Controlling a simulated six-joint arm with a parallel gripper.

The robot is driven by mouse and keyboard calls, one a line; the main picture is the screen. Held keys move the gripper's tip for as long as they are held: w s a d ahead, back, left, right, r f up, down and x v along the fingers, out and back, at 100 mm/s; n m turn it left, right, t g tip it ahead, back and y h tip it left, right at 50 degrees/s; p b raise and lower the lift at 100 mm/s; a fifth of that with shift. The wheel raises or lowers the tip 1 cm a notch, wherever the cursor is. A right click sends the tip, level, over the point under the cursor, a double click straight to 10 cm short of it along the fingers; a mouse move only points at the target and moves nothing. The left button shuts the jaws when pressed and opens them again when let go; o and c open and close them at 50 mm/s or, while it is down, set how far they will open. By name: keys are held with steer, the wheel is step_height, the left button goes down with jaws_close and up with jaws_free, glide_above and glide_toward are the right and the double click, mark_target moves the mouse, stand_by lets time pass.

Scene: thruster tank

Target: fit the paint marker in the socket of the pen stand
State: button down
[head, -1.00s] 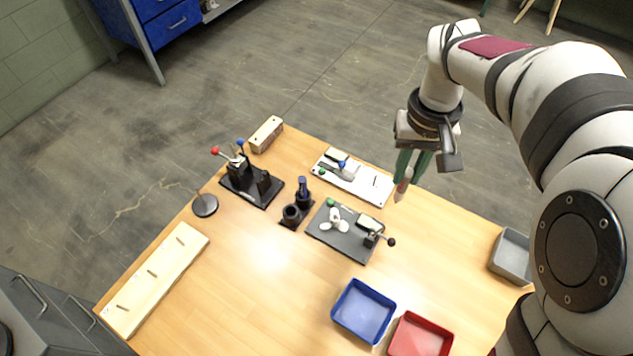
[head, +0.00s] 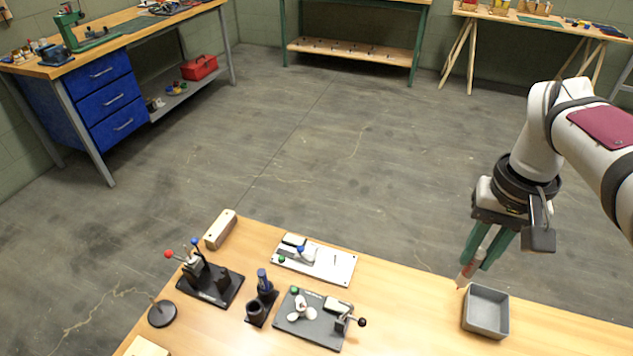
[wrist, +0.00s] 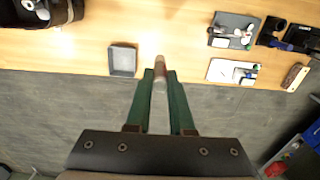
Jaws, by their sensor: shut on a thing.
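The paint marker is a slim stick with a pale body and a reddish-brown part (head: 466,272). My gripper (head: 474,262), with green fingers, is shut on it and holds it pointing down, above the table's far right part. In the wrist view the marker (wrist: 160,72) sticks out between the fingertips (wrist: 160,78). The pen stand (head: 257,318) is a small black base at the middle left of the table, well left of my gripper. It has an open dark round socket (head: 254,308) and a blue-topped upright piece (head: 262,280) behind it.
A grey bin (head: 486,312) is close to the marker. A grey plate with a white propeller (head: 310,322) and a white plate (head: 315,262) lie between pen stand and gripper. A black clamp fixture (head: 210,280), round black disc (head: 162,313) and wooden block (head: 220,230) are left.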

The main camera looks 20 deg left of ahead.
stand_by(0.4)
steer(key=s+a+f+n, duration=0.1)
steer(key=a+f+n, duration=0.3)
steer(key=a, duration=1)
steer(key=s+a+f+n, duration=0.1)
steer(key=a+f+n, duration=0.3)
steer(key=a, duration=1)
steer(key=s+a+f+n, duration=0.1)
steer(key=s+a+f, duration=0.5)
steer(key=a+f, duration=0.1)
steer(key=shift+a+f, duration=0.25)
steer(key=shift+f, duration=0.1)
steer(key=shift+f, duration=0.35)
steer(key=shift+f, duration=0.55)
steer(key=shift+f, duration=0.25)
